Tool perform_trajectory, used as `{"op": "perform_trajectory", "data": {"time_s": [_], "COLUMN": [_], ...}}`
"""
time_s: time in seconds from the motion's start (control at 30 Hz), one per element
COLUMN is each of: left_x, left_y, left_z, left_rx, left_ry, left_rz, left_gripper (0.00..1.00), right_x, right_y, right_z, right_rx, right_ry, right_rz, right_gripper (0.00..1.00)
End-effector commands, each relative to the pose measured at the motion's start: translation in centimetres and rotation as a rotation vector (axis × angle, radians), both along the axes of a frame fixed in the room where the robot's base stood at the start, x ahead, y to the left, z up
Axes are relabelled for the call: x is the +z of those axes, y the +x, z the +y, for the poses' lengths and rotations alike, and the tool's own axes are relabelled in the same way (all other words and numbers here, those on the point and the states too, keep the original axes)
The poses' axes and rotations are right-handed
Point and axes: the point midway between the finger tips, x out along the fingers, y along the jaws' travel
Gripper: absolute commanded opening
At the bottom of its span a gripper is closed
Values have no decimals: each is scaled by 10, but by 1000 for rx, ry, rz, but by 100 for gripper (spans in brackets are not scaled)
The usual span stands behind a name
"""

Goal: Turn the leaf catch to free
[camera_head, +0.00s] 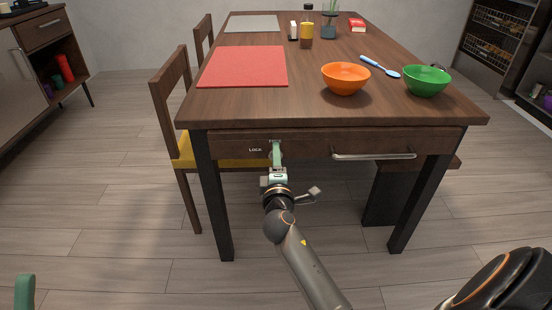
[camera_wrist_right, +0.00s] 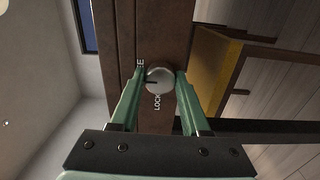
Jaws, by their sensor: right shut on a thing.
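The leaf catch is a round silver knob (camera_wrist_right: 158,79) on the table's front apron. A dark line on it points left in the right wrist view, toward the table top. A LOCK label (camera_head: 255,150) is beside it. Another label, only its last letter E clear, is partly hidden by a green finger in the wrist view. My right gripper (camera_head: 276,150) is shut on the knob, one green finger on each side, also in the wrist view (camera_wrist_right: 160,88). My left gripper (camera_head: 24,291) shows only as a green fingertip at the lower left corner.
The wooden table (camera_head: 250,107) has a drawer handle (camera_head: 373,156) right of the catch. On top are an orange bowl (camera_head: 346,79), a green bowl (camera_head: 427,81), a blue spoon (camera_head: 380,66) and a red mat (camera_head: 243,67). A chair (camera_head: 172,95) stands at the left.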

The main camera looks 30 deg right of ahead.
Motion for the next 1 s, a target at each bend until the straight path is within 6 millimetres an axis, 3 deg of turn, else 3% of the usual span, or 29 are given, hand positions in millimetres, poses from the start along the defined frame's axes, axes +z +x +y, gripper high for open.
{"op": "perform_trajectory", "data": {"time_s": [0.2, 0.23, 0.5, 1.0], "left_x": [0, 0, 1, 2], "left_y": [0, 0, 0, 0], "left_z": [0, 0, 0, 0], "left_rx": [0, 0, 3, 3], "left_ry": [-1, -1, -6, -5], "left_rz": [-1, -1, -1, -3], "left_gripper": [50, 50, 50, 50], "right_x": [0, 0, 0, 0], "right_y": [0, 0, 0, 1], "right_z": [0, 0, 0, -2], "right_rx": [0, 0, 0, 1], "right_ry": [5, 5, 2, 0], "right_rz": [-1, -1, 0, 0], "right_gripper": [0, 47, 76, 76]}}
